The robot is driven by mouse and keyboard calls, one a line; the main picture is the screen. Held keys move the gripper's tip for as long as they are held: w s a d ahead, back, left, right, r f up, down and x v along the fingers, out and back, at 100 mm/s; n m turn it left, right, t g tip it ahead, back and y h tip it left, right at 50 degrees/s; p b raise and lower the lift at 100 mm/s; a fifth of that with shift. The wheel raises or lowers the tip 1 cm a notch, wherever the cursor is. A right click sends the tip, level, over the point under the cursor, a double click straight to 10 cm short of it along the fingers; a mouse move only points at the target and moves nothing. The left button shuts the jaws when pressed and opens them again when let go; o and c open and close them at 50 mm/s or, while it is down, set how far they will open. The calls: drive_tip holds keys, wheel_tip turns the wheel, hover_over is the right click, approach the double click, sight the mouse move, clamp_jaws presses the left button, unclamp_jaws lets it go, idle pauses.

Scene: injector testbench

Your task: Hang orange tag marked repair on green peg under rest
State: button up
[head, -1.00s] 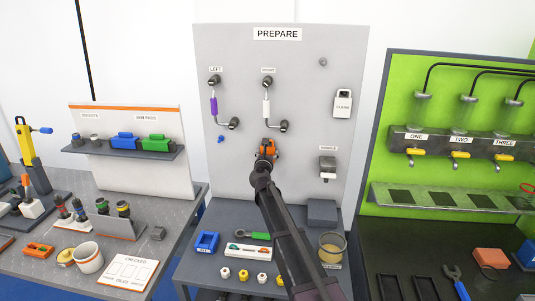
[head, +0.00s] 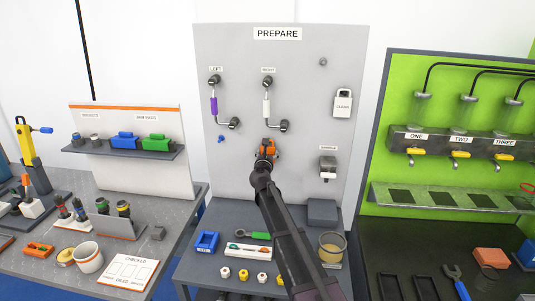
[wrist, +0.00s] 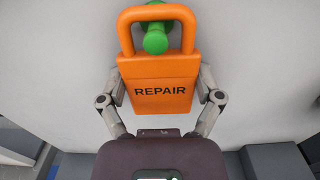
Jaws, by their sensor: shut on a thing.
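The orange tag (wrist: 157,92), marked REPAIR, is upright in the wrist view with its loop at the top. My gripper (wrist: 158,75) is shut on the tag, with one finger at each side edge. The green peg (wrist: 155,41) shows inside the loop, and its round end overlaps the top edge of the tag's plate. The loop appears to be around the peg; more green shows behind the top bar. In the head view my gripper (head: 266,150) and the orange tag (head: 265,143) are at the grey panel, below the right pipe. The green peg is hidden there.
The grey PREPARE panel (head: 300,60) stands behind. A blue peg (head: 221,139) is to the left. A white CLEAN tag (head: 343,103) hangs at the right, above a small dispenser (head: 327,165). A grey block (head: 322,212) and a cup (head: 332,247) stand below.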

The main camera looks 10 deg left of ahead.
idle(0.4)
drive_tip(key=o, duration=0.7)
drive_tip(key=shift+f, duration=0.1)
drive_tip(key=shift+o, duration=0.2)
drive_tip(key=shift+s, duration=0.1)
drive_tip(key=s, duration=1.1)
drive_tip(key=shift+s+a, duration=0.15)
drive_tip(key=shift+s, duration=0.25)
